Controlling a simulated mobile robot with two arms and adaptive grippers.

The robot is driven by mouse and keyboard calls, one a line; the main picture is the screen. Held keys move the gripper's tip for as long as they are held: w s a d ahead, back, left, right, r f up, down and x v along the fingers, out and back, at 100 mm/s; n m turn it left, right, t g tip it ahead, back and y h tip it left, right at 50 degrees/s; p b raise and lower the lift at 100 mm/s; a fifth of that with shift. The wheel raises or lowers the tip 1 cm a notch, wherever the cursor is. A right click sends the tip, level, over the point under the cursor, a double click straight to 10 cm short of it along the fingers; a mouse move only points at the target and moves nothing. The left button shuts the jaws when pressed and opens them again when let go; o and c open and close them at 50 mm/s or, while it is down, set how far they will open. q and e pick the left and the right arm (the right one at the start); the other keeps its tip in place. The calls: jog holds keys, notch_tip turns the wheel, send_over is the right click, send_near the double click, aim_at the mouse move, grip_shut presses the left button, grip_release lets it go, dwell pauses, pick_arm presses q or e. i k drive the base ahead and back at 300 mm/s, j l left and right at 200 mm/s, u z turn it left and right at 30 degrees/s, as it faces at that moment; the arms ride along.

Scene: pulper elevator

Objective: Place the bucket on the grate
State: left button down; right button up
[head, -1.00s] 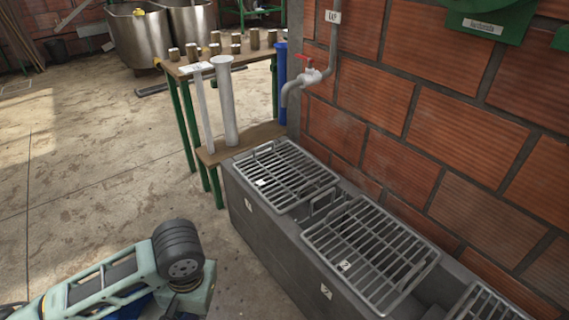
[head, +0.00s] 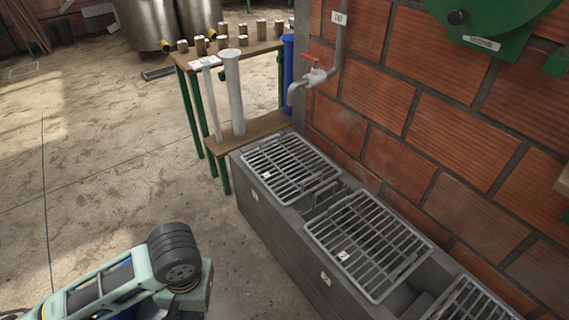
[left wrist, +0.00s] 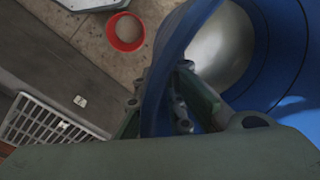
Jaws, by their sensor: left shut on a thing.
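A large blue bucket (left wrist: 290,55) fills the upper right of the left wrist view, cropped by the frame. A pale rounded area shows inside it. My left gripper (left wrist: 180,105) is shut on the bucket's rim. In the head view only part of my left arm shows at the lower left; the bucket is not visible there. Metal grates lie along the grey trough: a far one (head: 290,168), a middle one (head: 368,243) and a near one (head: 470,302) cut off by the frame. A grate (left wrist: 45,125) also shows at the lower left of the left wrist view.
A brick wall (head: 440,130) with a red-handled tap (head: 313,75) runs behind the grey trough (head: 290,240). A wooden table (head: 235,52) with several small cylinders stands beyond. A red container (left wrist: 125,32) is on the floor. Open floor lies left of the trough.

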aim_at(290, 164)
jog(key=u, duration=1)
jog(key=j+u, duration=0.2)
jog(key=j, duration=0.15)
jog(key=i+j+u, duration=0.1)
jog(key=j+u, duration=0.15)
jog(key=i+j+u, duration=0.2)
jog(key=j, duration=0.15)
jog(key=i+j+z, duration=0.25)
jog(key=i+j, duration=0.15)
jog(key=i, duration=0.25)
jog(key=i+j+z, duration=0.25)
jog(key=i+j, duration=0.3)
jog(key=i+z, duration=0.25)
jog(key=z, duration=0.15)
jog(key=i+z, duration=0.3)
jog(key=z, duration=0.15)
jog(key=i+j+z, duration=0.1)
jog(key=i+z, duration=0.15)
jog(key=z, duration=0.15)
jog(key=i+j+z, duration=0.25)
jog(key=z, duration=0.2)
jog(key=i+j+z, duration=0.15)
jog(key=z, duration=0.25)
jog(key=i+j+z, duration=0.2)
jog(key=z, duration=0.2)
jog(key=i+j+z, duration=0.4)
jog(key=j+z, duration=0.2)
jog(key=z, duration=0.2)
jog(key=i, duration=0.05)
